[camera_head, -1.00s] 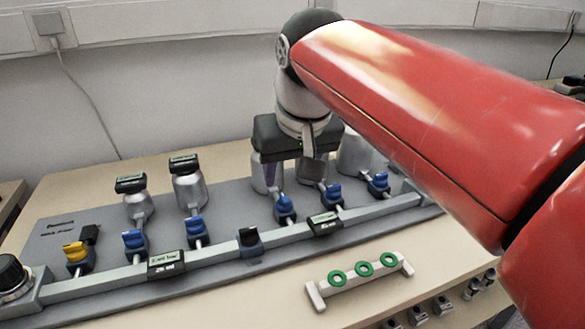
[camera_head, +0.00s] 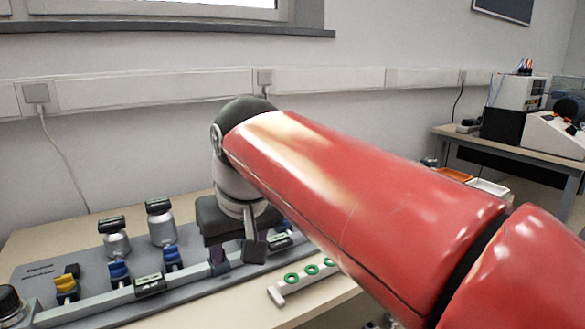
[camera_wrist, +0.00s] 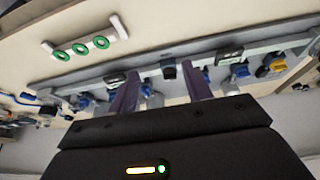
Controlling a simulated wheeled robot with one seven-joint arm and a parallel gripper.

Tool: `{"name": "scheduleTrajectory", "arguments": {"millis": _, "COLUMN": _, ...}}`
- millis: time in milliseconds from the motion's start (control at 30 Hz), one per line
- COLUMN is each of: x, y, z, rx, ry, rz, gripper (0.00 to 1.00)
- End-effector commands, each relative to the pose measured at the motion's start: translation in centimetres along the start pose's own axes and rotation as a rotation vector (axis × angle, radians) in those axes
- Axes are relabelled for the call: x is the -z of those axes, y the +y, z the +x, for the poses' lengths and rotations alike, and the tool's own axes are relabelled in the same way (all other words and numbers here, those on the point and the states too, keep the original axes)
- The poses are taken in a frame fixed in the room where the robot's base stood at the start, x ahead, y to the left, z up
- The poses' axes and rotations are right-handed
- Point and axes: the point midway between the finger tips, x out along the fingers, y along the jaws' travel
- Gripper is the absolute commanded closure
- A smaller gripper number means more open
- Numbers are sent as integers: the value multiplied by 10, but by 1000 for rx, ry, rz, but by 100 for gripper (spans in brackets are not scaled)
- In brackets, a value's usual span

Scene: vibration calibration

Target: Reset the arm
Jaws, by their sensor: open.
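My gripper (camera_head: 237,253) hangs near the middle of the grey calibration rig (camera_head: 40,284) in the head view, fingers pointing down. My red arm reaches in from the right and hides the rig's right part. Two silver vessels (camera_head: 162,226) with black tops stand on the left, behind blue valves (camera_head: 172,257). A yellow valve (camera_head: 66,286) is at the far left.
A pale rack with green rings (camera_head: 291,279) lies on the table in front of the rig and also shows in the wrist view (camera_wrist: 81,50). A wall with a cable duct (camera_head: 150,88) is behind. A second table with instruments (camera_head: 520,115) stands at the back right.

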Motion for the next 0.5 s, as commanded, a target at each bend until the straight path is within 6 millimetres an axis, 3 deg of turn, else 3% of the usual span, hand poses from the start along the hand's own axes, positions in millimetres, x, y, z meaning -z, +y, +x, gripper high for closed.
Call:
{"name": "scheduleTrajectory", "arguments": {"millis": 267, "x": -33, "y": 35, "z": 4, "rx": -57, "ry": 12, "rz": 71, "gripper": 51}}
{"name": "scheduleTrajectory", "arguments": {"millis": 500, "x": -87, "y": 78, "z": 12, "rx": -123, "ry": 30, "rz": 175, "gripper": 51}}
